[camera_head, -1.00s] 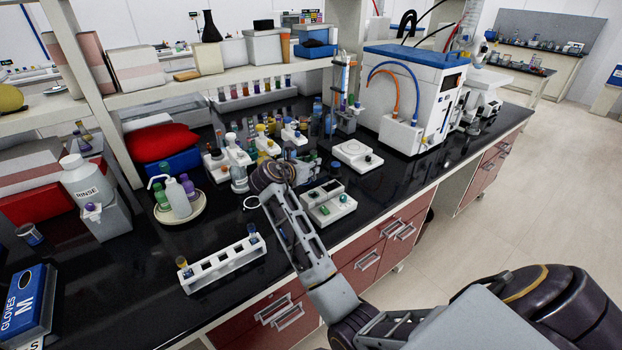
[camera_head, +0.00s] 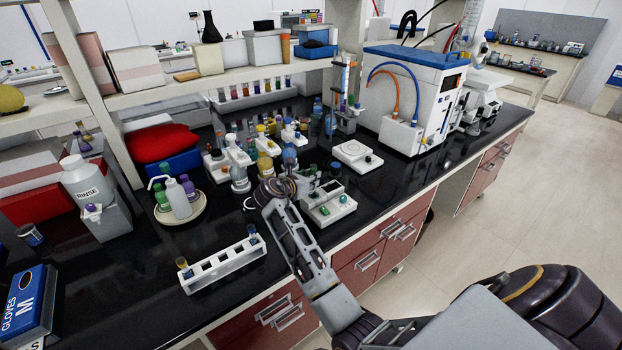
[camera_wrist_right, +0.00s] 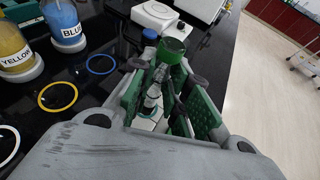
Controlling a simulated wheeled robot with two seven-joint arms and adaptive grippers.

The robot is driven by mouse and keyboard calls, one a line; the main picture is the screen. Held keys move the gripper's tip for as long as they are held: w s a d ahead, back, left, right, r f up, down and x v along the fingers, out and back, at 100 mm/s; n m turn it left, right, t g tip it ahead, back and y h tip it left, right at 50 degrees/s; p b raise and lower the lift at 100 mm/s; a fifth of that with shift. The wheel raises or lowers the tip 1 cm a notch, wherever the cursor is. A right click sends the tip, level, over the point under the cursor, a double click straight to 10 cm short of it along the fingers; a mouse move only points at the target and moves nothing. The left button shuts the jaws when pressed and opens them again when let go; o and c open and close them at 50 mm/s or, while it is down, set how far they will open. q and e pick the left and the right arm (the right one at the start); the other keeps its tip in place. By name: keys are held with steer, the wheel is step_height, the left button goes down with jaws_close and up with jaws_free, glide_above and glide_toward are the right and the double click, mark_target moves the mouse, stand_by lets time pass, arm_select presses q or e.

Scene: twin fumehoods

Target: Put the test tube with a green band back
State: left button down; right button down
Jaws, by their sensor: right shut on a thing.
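My right gripper (camera_head: 302,184) is over the black bench, left of a white bench device. In the right wrist view its green-padded fingers (camera_wrist_right: 165,85) are shut on the test tube with a green band (camera_wrist_right: 173,50). The tube's green top stands out beyond the fingers, and its clear glass shows between them. In the head view my gripper hides most of the tube. A white tube rack (camera_head: 226,267) stands nearer the bench's front left, with a tube at each end and empty places between. My left gripper is not in view.
The white bench device (camera_head: 330,208) with green knobs is right of the gripper, close by. Bottles labelled YELLOW (camera_wrist_right: 14,52) and BLUE (camera_wrist_right: 64,24) stand left in the wrist view, near a yellow ring (camera_wrist_right: 57,97) and a blue ring (camera_wrist_right: 101,64).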

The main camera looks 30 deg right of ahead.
steer(key=shift+f+p, duration=0.5)
steer(key=shift+f, duration=0.1)
stand_by(0.3)
steer(key=c, duration=1.4)
jaws_free()
steer(key=shift+o, duration=0.2)
steer(key=shift+r+b, duration=0.35)
